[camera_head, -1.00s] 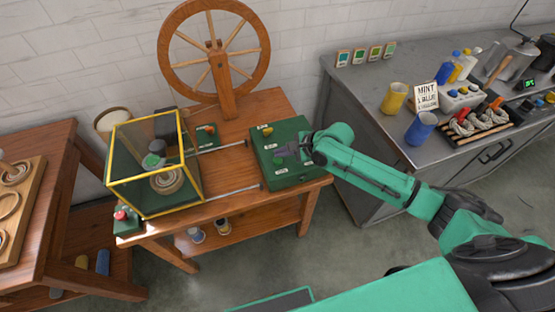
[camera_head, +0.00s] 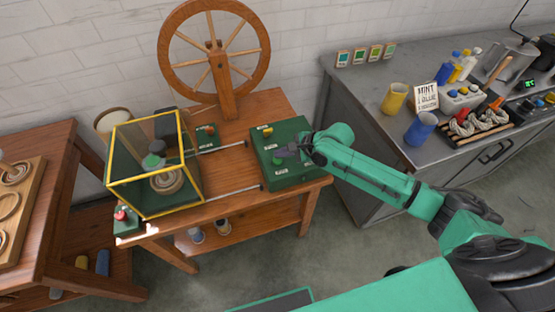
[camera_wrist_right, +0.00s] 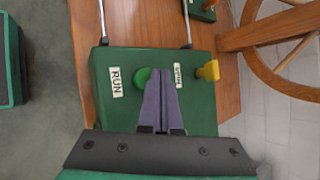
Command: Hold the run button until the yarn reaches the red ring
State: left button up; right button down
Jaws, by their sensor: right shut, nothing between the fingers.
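The dark green control box (camera_head: 300,176) sits on the wooden table's right end. Its round green button (camera_wrist_right: 142,77) is beside the RUN label (camera_wrist_right: 114,82). My right gripper (camera_wrist_right: 161,76) is shut and empty, its fingertips over the box right at the green button, partly covering it; I cannot tell whether the button is pressed. A yellow-framed clear case (camera_head: 125,183) stands at the table's left, with a coil of pale yarn (camera_head: 168,181) inside under a dark green-topped part. I cannot make out a red ring. My left gripper is not in view.
A yellow knob (camera_wrist_right: 208,70) is near the SPIN label on the box. A spinning wheel (camera_head: 226,100) stands behind. A small box with a red button (camera_head: 121,214) is at the table's front left. A grey counter (camera_head: 368,110) with cups is at right.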

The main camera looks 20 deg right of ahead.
jog(key=shift+f, duration=0.15)
dwell(0.5)
jog(key=shift+f, duration=0.3)
